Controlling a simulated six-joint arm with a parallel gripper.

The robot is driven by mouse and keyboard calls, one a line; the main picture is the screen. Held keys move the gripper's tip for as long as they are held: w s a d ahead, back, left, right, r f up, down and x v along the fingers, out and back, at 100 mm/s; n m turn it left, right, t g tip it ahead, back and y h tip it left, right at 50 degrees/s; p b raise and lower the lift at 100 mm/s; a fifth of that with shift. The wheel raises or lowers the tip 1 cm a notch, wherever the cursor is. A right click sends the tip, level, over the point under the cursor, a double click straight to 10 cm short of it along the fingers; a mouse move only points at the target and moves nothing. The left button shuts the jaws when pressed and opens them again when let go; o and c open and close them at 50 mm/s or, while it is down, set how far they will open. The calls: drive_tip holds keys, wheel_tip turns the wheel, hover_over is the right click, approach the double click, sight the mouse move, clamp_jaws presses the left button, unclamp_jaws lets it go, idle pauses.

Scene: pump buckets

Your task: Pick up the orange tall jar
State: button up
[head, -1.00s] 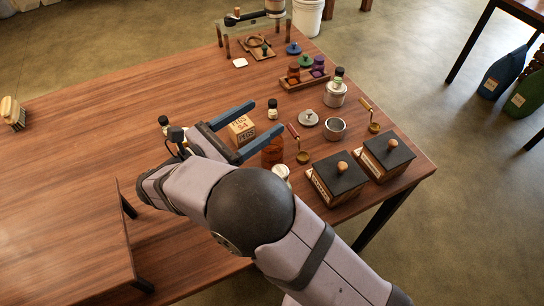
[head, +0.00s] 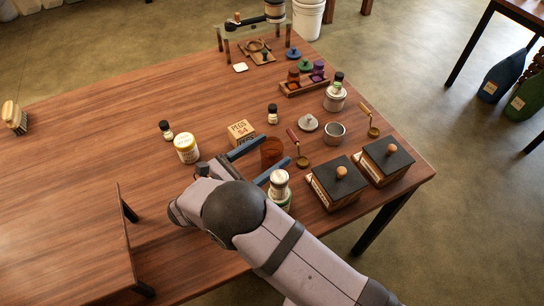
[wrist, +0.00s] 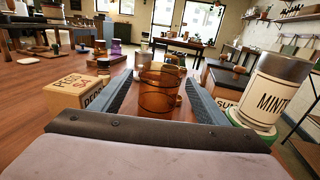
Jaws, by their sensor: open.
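The orange tall jar (head: 271,152) is a translucent amber cylinder standing on the wooden table. In the wrist view the jar (wrist: 159,92) is in the middle, between the two blue fingers. My gripper (head: 262,158) is open and low over the table, with one finger on each side of the jar. I see a narrow gap on each side in the wrist view, and I cannot tell whether either finger touches it. Part of the jar's lower side is hidden by the near finger in the head view.
A PEGS box (head: 241,132) stands close left of the fingers. A jar labelled MINT (wrist: 271,90) stands close right, on a green-rimmed base. Two dark-lidded boxes (head: 338,181) lie farther right. A white-lidded jar (head: 186,149) stands left. The table's left half is mostly clear.

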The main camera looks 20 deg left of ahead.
sight(280, 144)
drive_tip(key=shift+r+p+x, duration=0.2)
drive_tip(key=shift+p+x, duration=0.25)
drive_tip(key=shift+x, duration=0.55)
drive_tip(key=shift+r+p+x, duration=0.2)
drive_tip(key=shift+p+x, duration=0.2)
drive_tip(key=shift+x, duration=0.6)
drive_tip(key=shift+w+d+f, duration=0.15)
drive_tip(key=shift+w+d, duration=0.25)
drive_tip(key=shift+w, duration=0.2)
drive_tip(key=c, duration=1.3)
